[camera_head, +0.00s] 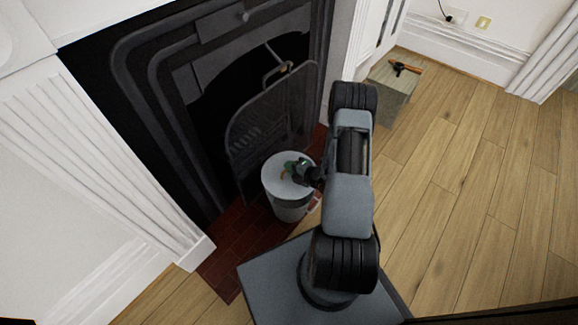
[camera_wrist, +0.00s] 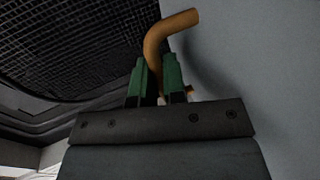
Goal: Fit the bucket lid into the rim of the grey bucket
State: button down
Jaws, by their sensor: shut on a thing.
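The grey bucket (camera_head: 291,212) stands upright on the red brick hearth in front of the fireplace. The round pale grey bucket lid (camera_head: 276,184) lies over its top; from here I cannot tell whether its edge sits inside the rim. My gripper (camera_head: 292,171) is over the lid, its green fingers shut on the lid's handle. In the wrist view the curved brown handle (camera_wrist: 166,34) stands between the green fingertips (camera_wrist: 157,75), with the flat grey lid surface (camera_wrist: 260,70) filling the right side. The bucket's rim is hidden in the wrist view.
A dark mesh fire screen (camera_head: 272,115) stands close behind the bucket, before the black fireplace (camera_head: 165,85). The wood floor (camera_head: 470,190) at right is clear.

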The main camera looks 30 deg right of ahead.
notch_tip(320, 180, down, 9)
jog(key=b, duration=0.6)
jog(key=shift+r, duration=0.15)
dwell(0.3)
jog(key=c, duration=1.1)
grip_release()
jog(key=shift+s, duration=0.1)
jog(key=p+v, duration=0.4)
jog(key=v, duration=0.9)
jog(key=shift+s+d+r+p, duration=0.1)
jog(key=shift+s+r+p, duration=0.2)
jog(key=shift+p, duration=0.1)
notch_tip(320, 180, up, 7)
jog(key=p, duration=0.5)
send_over(312, 188)
jog(key=s+d, duration=0.1)
jog(key=s, duration=0.2)
jog(key=shift+w+f, duration=0.15)
jog(key=shift+w, duration=0.05)
